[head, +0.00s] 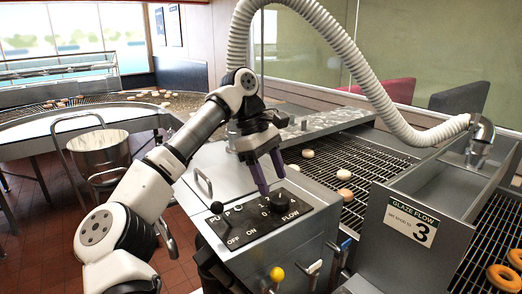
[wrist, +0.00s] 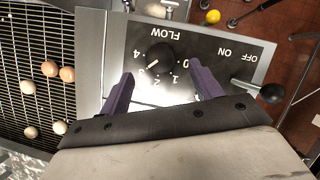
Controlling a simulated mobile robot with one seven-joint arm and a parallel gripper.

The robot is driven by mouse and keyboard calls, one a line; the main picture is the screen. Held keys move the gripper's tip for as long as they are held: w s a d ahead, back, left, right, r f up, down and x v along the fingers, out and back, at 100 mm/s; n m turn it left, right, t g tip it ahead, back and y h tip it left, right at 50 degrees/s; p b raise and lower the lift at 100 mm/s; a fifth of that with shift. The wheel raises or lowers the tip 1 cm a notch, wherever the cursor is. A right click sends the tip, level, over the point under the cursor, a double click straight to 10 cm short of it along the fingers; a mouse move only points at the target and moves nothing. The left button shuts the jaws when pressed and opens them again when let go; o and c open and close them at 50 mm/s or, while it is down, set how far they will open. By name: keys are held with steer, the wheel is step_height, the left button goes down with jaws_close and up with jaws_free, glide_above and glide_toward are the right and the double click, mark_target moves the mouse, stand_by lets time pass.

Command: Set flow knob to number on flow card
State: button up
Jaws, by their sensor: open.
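The flow card (head: 410,221) hangs on the grey hopper at right in the head view and reads "GLAZE FLOW", "set knob to 3". The round black flow knob (head: 280,200) is on the dark control panel. In the wrist view the knob (wrist: 157,60) sits inside a dial marked 0 to 4, and its pale pointer line appears to point toward 3. My gripper (head: 272,181) is open above the knob, purple fingers pointing down. In the wrist view my gripper (wrist: 160,72) has one finger to each side of the knob, apart from it.
The pump lever (head: 216,207) with a black ball stands beside the OFF and ON labels. A yellow-knobbed valve (head: 277,273) is on the cabinet front. A doughnut conveyor (head: 350,165) runs behind the panel. A white hose (head: 340,45) arches overhead. A metal pot (head: 98,148) stands left.

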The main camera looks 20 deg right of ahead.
steer(key=p+v, duration=0.1)
steer(key=v, duration=0.8)
steer(key=shift+p, duration=0.3)
